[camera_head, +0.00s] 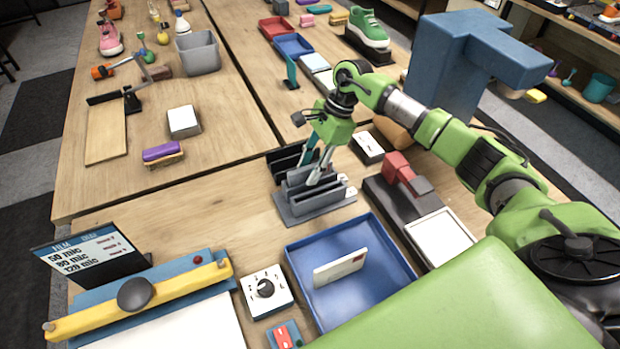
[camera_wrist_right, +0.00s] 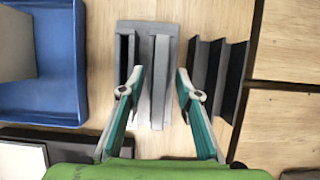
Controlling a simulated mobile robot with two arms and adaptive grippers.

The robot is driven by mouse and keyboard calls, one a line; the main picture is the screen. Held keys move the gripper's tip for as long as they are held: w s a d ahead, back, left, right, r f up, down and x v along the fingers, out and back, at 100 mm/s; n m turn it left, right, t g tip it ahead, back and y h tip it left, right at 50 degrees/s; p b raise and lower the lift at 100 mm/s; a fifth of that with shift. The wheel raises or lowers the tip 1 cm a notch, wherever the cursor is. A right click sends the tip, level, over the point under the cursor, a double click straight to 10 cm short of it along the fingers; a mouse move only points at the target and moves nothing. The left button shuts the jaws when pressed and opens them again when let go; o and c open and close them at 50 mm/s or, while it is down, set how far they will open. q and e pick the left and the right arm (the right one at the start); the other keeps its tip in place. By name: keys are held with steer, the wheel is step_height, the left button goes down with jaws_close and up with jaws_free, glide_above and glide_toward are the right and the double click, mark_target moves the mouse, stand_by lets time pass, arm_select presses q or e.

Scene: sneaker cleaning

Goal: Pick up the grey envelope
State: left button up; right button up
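The grey slotted rack (camera_head: 290,212) stands on the wooden table in the middle of the head view; it also shows in the right wrist view (camera_wrist_right: 171,32). A thin grey upright piece (camera_wrist_right: 159,85), seen edge-on from above, stands in the rack and looks like the grey envelope, though I cannot be sure. My right gripper (camera_head: 318,160) points down over the rack. In the wrist view my right gripper (camera_wrist_right: 161,72) is open, its teal fingers on either side of the thin grey piece. My left gripper is not in view.
A blue tray (camera_head: 300,270) with a white envelope (camera_head: 341,266) stands in front of the rack. A black zigzag holder (camera_wrist_right: 222,60) is beside the rack. A black device with a red part (camera_head: 402,172) stands to the right. Bare table lies left of the rack.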

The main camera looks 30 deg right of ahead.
steer(key=shift+f, duration=0.15)
stand_by(0.3)
jaws_close()
steer(key=shift+r, duration=0.2)
step_height(320, 180, up, 9)
steer(key=shift+r+b, duration=0.15)
steer(key=shift+b, duration=0.95)
steer(key=shift+r, duration=0.45)
